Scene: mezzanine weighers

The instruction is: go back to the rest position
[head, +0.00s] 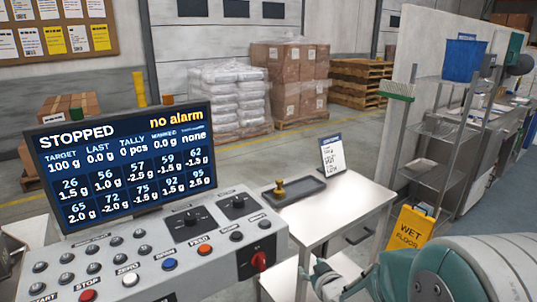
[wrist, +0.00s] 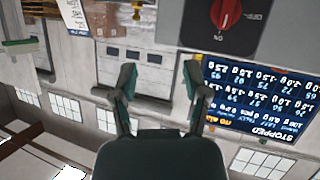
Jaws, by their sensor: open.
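My gripper (wrist: 160,82) is open and empty in the wrist view, with its two dark green fingers spread apart and nothing between them. In the head view part of my gripper (head: 318,276) shows low in the picture, just right of the control console (head: 160,262) and in front of the pale table (head: 338,205). My teal and white arm fills the lower right corner. The wrist view is upside down and shows the red rotary switch (wrist: 226,12) and the display screen (wrist: 262,92) beyond the fingers. The red switch also shows in the head view (head: 260,261).
The screen (head: 125,165) reads STOPPED and no alarm. The table holds a dark tray (head: 293,191), a brass-coloured stamp (head: 279,188) and a sign card (head: 332,155). A yellow wet-floor sign (head: 411,230) and a metal shelf rack (head: 432,130) stand at the right.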

